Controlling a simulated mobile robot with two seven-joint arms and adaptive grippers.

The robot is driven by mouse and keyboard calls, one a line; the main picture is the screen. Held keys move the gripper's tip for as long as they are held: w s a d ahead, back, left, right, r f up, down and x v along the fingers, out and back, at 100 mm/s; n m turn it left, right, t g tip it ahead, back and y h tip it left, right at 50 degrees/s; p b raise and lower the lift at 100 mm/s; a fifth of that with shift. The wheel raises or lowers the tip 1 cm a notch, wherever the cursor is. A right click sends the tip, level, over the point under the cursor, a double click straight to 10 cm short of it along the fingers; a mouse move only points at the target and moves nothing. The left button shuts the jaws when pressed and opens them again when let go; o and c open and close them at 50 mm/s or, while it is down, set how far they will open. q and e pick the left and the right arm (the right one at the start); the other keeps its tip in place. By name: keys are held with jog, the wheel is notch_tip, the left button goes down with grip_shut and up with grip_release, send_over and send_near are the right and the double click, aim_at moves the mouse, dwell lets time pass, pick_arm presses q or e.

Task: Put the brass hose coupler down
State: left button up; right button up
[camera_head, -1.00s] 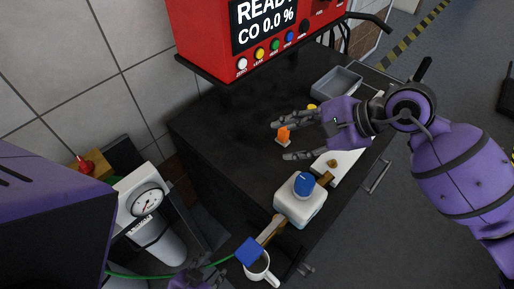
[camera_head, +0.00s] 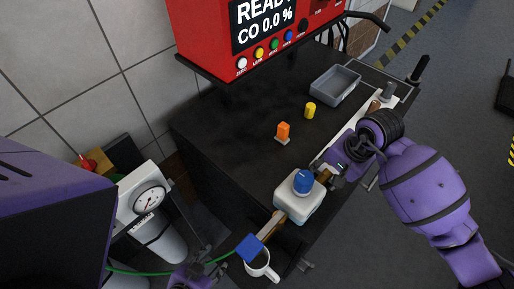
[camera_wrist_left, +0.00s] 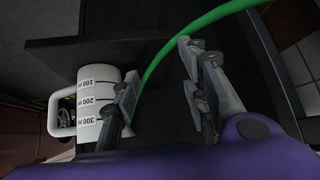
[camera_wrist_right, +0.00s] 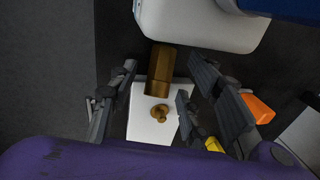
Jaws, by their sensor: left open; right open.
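A hex-sided brass piece, which looks like the brass hose coupler (camera_wrist_right: 160,72), shows in the right wrist view next to the white container (camera_wrist_right: 200,22), at the edge of a white mat (camera_wrist_right: 143,127). A smaller brass fitting (camera_wrist_right: 160,114) rests on the mat. My right gripper (camera_wrist_right: 163,84) is open, its fingers on either side of the brass pieces with visible gaps. In the head view my right gripper (camera_head: 328,172) is beside the blue-capped container (camera_head: 298,203) and hides much of the brass. My left gripper (camera_wrist_left: 160,62) is open and empty near a green hose (camera_wrist_left: 160,58).
A white measuring mug (camera_wrist_left: 92,98) stands beside my left gripper. On the dark bench are an orange item (camera_head: 283,131), a yellow cylinder (camera_head: 310,110) and a grey tray (camera_head: 336,85). A red analyser (camera_head: 250,30) is behind; a gauge unit (camera_head: 148,203) is left.

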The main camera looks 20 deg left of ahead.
jog(key=shift+f, duration=0.2)
jog(key=shift+c, duration=2.4)
grip_shut()
pick_arm(q)
jog(key=shift+s+a+f, duration=0.1)
jog(key=shift+s+f, duration=0.05)
jog(key=shift+s, duration=0.35)
jog(key=shift+s+a+f, duration=0.1)
jog(key=shift+s, duration=0.4)
